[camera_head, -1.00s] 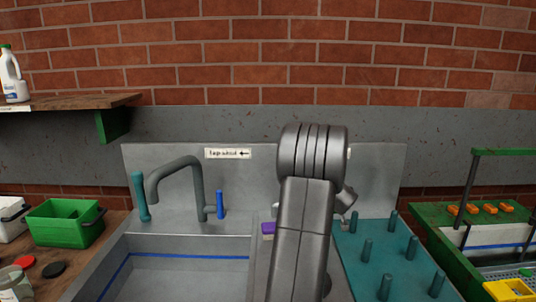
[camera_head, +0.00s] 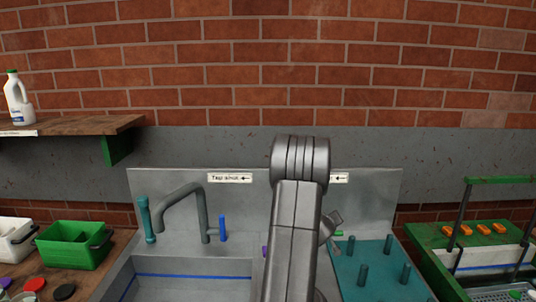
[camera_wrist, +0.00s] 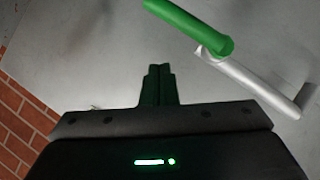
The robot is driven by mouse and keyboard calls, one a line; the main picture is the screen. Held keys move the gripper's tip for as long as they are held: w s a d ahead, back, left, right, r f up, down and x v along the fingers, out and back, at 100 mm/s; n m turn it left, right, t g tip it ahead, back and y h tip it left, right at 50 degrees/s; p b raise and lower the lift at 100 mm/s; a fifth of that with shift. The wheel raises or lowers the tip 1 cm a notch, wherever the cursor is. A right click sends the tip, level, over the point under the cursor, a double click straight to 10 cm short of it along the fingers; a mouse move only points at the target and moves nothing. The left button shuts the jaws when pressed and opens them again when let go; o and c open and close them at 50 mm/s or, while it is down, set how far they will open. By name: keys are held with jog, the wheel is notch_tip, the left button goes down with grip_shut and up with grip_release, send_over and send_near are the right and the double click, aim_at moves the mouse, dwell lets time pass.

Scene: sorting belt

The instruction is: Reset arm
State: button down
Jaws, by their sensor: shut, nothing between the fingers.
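My gripper (camera_wrist: 159,78) shows in the wrist view with its two dark fingers together and nothing between them. It points towards a plain grey surface (camera_wrist: 60,45). A green rod-like piece (camera_wrist: 190,22) and a pale grey rod (camera_wrist: 250,82) meet beyond the fingers, to the upper right, apart from them in the picture. In the head view my arm stands upright in the middle, bent over at its top, in front of the sink. The fingertips are hidden or too small to make out there.
A sink (camera_head: 195,268) with a grey tap (camera_head: 203,205) lies left of my arm. A teal peg board (camera_head: 385,265) lies to the right. A green crate (camera_head: 72,258) stands far left, below a shelf (camera_head: 70,125) with a white bottle (camera_head: 18,103). A green-framed rack (camera_head: 428,243) stands far right.

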jog(key=shift+a+r+n+t+h+b, duration=0.15)
jog(key=shift+a+n+t+h+b, duration=0.05)
jog(key=shift+a+n+h, duration=0.4)
jog(key=shift+a+r+n+t+h+b, duration=0.15)
jog(key=shift+a+n+t+h, duration=0.05)
jog(key=shift+a+n+h, duration=0.4)
jog(key=shift+s, duration=0.15)
